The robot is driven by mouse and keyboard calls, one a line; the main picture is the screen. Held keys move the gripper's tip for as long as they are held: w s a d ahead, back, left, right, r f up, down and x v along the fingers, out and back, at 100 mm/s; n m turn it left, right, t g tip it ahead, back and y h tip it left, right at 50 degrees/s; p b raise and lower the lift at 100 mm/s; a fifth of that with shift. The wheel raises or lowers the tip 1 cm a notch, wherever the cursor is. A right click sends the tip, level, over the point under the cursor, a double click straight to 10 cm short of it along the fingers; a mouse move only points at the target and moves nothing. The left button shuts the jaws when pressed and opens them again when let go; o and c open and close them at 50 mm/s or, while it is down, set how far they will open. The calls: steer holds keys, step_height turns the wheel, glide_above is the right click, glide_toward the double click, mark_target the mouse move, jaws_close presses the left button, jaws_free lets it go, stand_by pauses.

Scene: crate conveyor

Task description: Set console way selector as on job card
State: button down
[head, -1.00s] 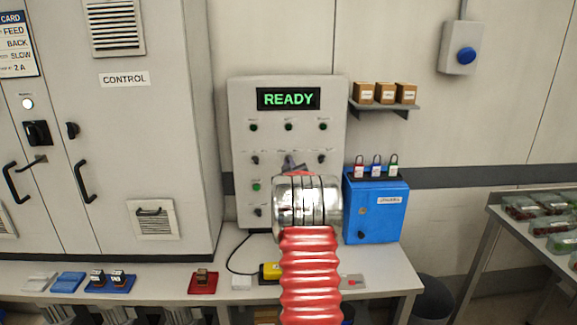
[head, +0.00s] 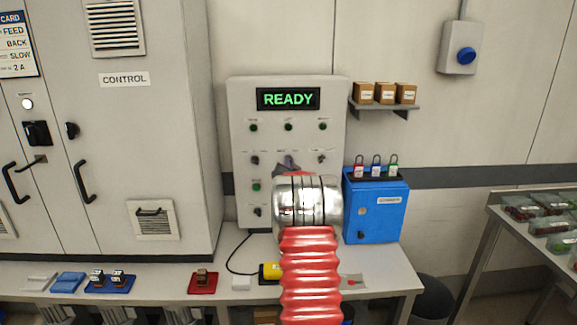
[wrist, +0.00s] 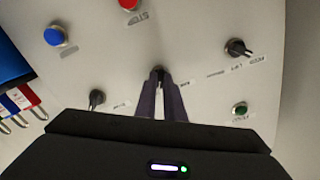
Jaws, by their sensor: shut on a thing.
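The grey console (head: 240,110) stands on the bench with a lit green READY display (head: 289,99). In the wrist view my gripper (wrist: 160,85) is shut on a dark selector knob (wrist: 158,72) on the console face. The fingers cover most of this knob, so its pointer direction cannot be told. Other dark selectors show at its right (wrist: 238,47) and left (wrist: 97,97). The small labels are too blurred to read surely. In the head view my wrist hides the gripped knob. The job card (head: 17,45) at the upper left reads FEED, BACK, SLOW and 2 A; its left part is cut off.
A green button (wrist: 240,108), a red button (wrist: 129,4) and a blue button (wrist: 55,36) surround the knob. A blue box (head: 376,222) with padlocks on top stands close right of the console. The control cabinet (head: 180,100) stands at the left.

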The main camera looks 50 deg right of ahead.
steer(key=shift+s+d+f+m, duration=0.1)
steer(key=shift+m, duration=1.4)
steer(key=c, duration=1.9)
jaws_free()
steer(key=shift+o, duration=0.2)
steer(key=v, duration=1.3)
steer(key=shift+s+a, duration=0.25)
steer(key=shift+a, duration=0.05)
